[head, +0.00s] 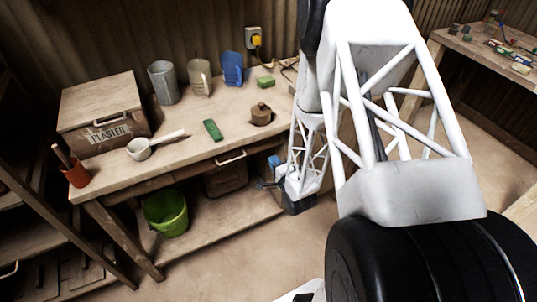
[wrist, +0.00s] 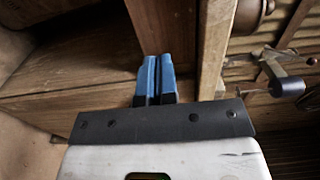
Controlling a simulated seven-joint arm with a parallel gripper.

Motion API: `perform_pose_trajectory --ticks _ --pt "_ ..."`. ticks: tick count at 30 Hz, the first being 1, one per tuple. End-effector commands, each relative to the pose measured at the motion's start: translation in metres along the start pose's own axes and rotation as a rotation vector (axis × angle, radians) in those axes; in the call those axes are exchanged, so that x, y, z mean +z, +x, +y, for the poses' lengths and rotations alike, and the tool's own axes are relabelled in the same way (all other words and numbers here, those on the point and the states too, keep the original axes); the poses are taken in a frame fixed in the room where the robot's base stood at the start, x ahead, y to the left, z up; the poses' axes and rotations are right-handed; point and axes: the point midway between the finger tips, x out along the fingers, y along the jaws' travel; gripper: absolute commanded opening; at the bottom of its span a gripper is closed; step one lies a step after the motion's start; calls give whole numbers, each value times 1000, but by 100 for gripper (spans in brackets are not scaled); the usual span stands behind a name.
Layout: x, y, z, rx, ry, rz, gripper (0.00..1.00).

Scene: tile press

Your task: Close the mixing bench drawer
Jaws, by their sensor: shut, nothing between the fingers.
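The mixing bench (head: 180,150) stands left of centre in the head view. Its drawer (head: 205,168) has a pale bar handle (head: 230,158) on the front, under the bench top. I cannot tell how far the drawer stands out; my arm covers the right part of the bench. My gripper (head: 274,161) is right of the handle, below the bench edge, apart from the handle. In the wrist view its blue fingers (wrist: 155,80) are together and empty, pointing at wooden panels (wrist: 165,35). I cannot tell whether they touch the wood.
A plaster box (head: 103,112), cups, a scoop (head: 140,149) and a green block (head: 212,130) are on the bench top. A green bucket (head: 166,212) stands on the lower shelf. A crank (wrist: 288,86) is at right in the wrist view. The floor in front is clear.

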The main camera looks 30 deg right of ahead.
Motion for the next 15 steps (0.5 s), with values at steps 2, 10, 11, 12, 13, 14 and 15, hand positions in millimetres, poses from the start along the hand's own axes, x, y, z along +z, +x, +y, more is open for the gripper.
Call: perform_pose_trajectory --ticks 2,10,11,12,13,14,15 --pt "-1 -14 0 1 1 3 0" --pt "0 -48 0 1 0 2 0" --pt "0 -50 0 2 0 2 0" --pt "0 -53 0 2 0 2 0" --pt "0 -54 0 1 0 1 0" --pt "0 -55 0 1 0 1 0" --pt "0 -56 0 1 0 1 0"
